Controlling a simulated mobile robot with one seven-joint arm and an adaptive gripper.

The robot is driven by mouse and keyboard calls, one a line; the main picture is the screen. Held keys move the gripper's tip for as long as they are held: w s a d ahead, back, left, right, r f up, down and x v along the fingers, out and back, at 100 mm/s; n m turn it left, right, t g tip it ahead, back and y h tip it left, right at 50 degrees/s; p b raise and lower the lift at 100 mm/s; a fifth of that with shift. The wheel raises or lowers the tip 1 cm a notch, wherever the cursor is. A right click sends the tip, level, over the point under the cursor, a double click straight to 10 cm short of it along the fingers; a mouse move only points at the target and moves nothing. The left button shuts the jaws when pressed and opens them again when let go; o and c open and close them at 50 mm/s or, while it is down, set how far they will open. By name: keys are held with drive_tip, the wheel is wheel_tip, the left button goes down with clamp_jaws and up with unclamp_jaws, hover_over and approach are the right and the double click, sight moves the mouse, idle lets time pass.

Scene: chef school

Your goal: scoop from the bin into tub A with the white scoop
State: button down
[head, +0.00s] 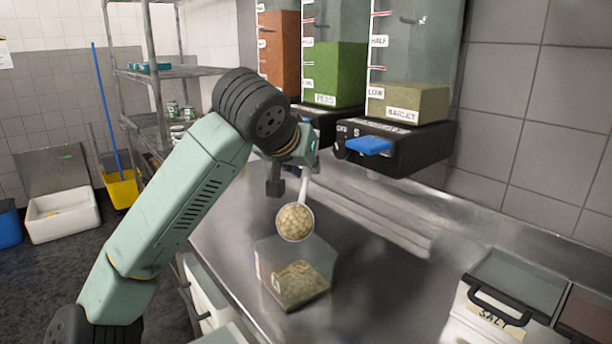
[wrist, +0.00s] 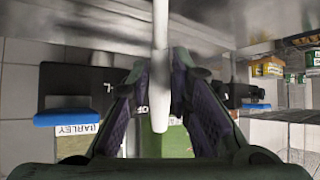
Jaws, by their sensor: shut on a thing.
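The white scoop (head: 308,192) hangs from my gripper (head: 308,168), its bowl heaped with round tan pieces (head: 295,221). In the wrist view, my gripper (wrist: 162,105) is shut on the white scoop's handle (wrist: 160,60), which runs between the two dark finger pads. A clear tub (head: 318,262) stands on the steel counter just below the scoop, with similar tan pieces in its lower part. The scoop is above the tub's far side; whether it touches the rim cannot be told. I cannot read a letter on the tub. The bin is not clearly identifiable.
Dispensers of peas (head: 335,75) and barley (head: 408,103) hang on the wall behind, with a blue lever (head: 369,145) jutting out. A salt container with a black handle (head: 497,305) stands front right. The steel counter (head: 395,275) between is clear. A wire shelf (head: 165,72) stands left.

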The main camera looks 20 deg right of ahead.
drive_tip(key=shift+s+a+r+t+h+b, duration=0.2)
drive_tip(key=shift+s+a+t+h+b, duration=0.25)
drive_tip(key=shift+b, duration=0.85)
drive_tip(key=shift+s+a+r+t+h+b, duration=0.2)
drive_tip(key=shift+s+t+b, duration=0.3)
drive_tip(key=shift+b, duration=0.75)
drive_tip(key=shift+r+t+b, duration=0.15)
drive_tip(key=shift+t+b, duration=0.1)
drive_tip(key=shift+b, duration=0.05)
drive_tip(key=shift+s+r+h, duration=0.1)
drive_tip(key=shift+r+h, duration=0.05)
drive_tip(key=shift+h, duration=0.2)
